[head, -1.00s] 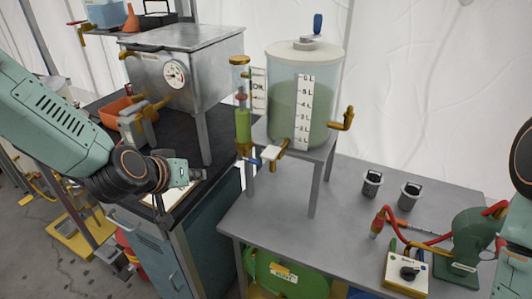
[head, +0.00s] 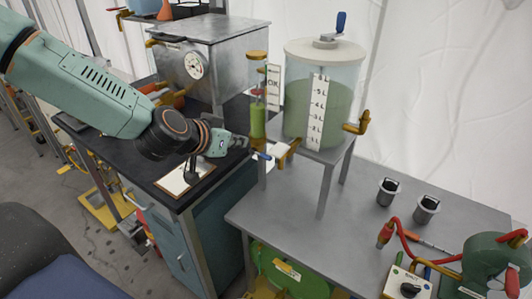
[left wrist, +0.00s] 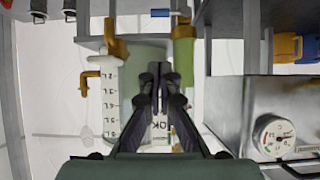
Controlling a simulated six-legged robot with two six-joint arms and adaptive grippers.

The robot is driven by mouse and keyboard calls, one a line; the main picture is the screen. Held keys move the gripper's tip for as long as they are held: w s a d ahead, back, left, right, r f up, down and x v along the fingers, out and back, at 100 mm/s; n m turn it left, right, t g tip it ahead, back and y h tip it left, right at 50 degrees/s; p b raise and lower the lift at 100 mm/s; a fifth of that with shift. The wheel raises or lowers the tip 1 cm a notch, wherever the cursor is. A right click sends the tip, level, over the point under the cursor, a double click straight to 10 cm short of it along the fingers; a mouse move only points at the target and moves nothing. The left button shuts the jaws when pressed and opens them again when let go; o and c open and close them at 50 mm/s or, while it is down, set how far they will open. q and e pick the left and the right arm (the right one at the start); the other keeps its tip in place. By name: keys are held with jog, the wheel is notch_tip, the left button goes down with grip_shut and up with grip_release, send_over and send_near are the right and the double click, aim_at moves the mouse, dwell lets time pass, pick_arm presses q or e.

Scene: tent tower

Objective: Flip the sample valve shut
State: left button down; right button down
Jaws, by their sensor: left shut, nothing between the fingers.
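The sample valve (head: 279,154) is a small brass fitting with a white block and a blue tip, low on the front of the clear tank (head: 296,108) of green liquid. In the left wrist view, a blue piece (left wrist: 160,12) shows at the top, between the brass outlet and the green sight tube. My left gripper (head: 243,144) is shut and empty, just left of the valve and sight tube. I cannot tell whether it touches the valve. In the left wrist view its fingers (left wrist: 160,72) are together in front of the tank. My right gripper is out of view.
The green sight tube (head: 258,121) and an OK card (head: 273,88) stand close beside the fingers. A metal box with a gauge (head: 194,65) is behind left. Two dark-lidded cups (head: 426,208) and a green pump (head: 492,262) stand right on the grey table (head: 285,205).

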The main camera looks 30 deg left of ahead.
pick_arm(q)
jog(key=b, duration=0.5)
send_over(262, 155)
jog(key=s+d, duration=0.1)
jog(key=s, duration=0.2)
notch_tip(262, 155, down, 6)
jog(key=r, duration=0.1)
jog(key=f, duration=0.2)
jog(key=w+f, duration=0.1)
jog(key=f, duration=0.1)
jog(key=shift+d+f, duration=0.1)
jog(key=shift+f, duration=0.1)
jog(key=shift+s, duration=0.15)
jog(key=shift+d+f+y, duration=0.15)
jog(key=shift+y, duration=0.15)
